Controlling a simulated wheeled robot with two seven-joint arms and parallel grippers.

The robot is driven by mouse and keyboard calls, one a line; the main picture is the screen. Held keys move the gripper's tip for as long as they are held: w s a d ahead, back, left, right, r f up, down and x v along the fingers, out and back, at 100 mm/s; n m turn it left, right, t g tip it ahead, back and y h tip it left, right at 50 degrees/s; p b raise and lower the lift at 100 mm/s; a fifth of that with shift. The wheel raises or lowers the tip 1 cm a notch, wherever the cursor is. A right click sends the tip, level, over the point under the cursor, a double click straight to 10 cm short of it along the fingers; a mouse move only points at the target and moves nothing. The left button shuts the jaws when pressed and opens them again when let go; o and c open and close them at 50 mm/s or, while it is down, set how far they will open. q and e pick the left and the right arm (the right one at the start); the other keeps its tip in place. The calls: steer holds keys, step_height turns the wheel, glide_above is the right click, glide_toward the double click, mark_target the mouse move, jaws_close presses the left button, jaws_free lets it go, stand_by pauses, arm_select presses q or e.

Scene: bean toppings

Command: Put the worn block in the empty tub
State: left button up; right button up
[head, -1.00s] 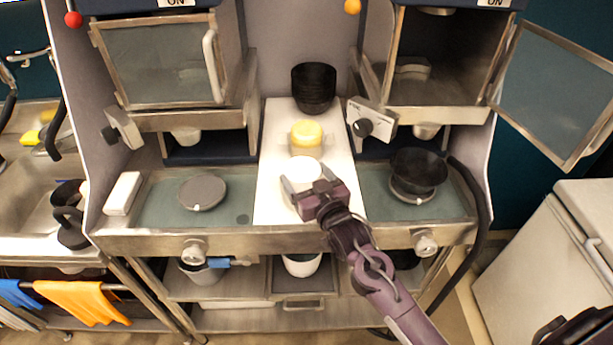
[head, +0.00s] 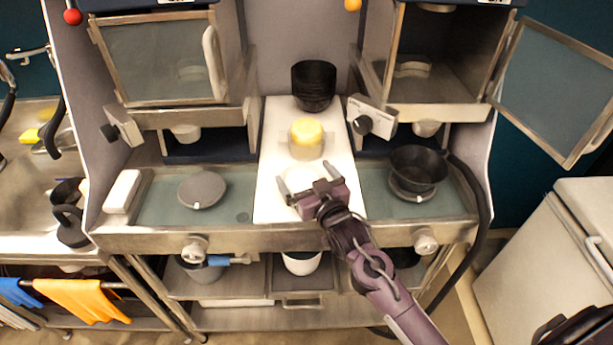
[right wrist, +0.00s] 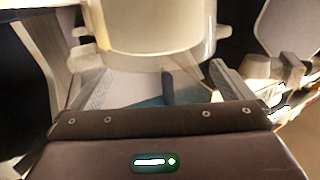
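A white tub (head: 299,177) stands on the white board at the middle of the counter. My right gripper (head: 308,181) is at this tub, its fingers apart on either side. In the right wrist view the tub (right wrist: 150,35) fills the top middle, beyond and between the spread fingers (right wrist: 160,82); I see no clear contact. The tub's inside is hard to make out. A second tub with a yellow top (head: 306,138) stands behind it. I cannot tell for sure which thing is the worn block; a white block (head: 123,191) lies at the counter's left end. My left gripper is out of view.
Black bowls (head: 313,86) are stacked behind the tubs. A black pan (head: 418,168) sits on the right burner; the left burner plate (head: 202,190) is bare. The right cabinet door (head: 555,95) hangs open. A white container (head: 301,262) is on the lower shelf.

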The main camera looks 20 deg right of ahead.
steer(key=shift+s+f, duration=0.15)
steer(key=shift+s, duration=0.05)
steer(key=s+b, duration=0.1)
steer(key=s, duration=0.1)
steer(key=s+b, duration=0.1)
steer(key=s, duration=0.2)
steer(key=s+d, duration=0.1)
steer(key=s, duration=0.1)
steer(key=shift+s+r+b, duration=0.15)
steer(key=shift+r+b, duration=0.15)
steer(key=shift+b, duration=0.1)
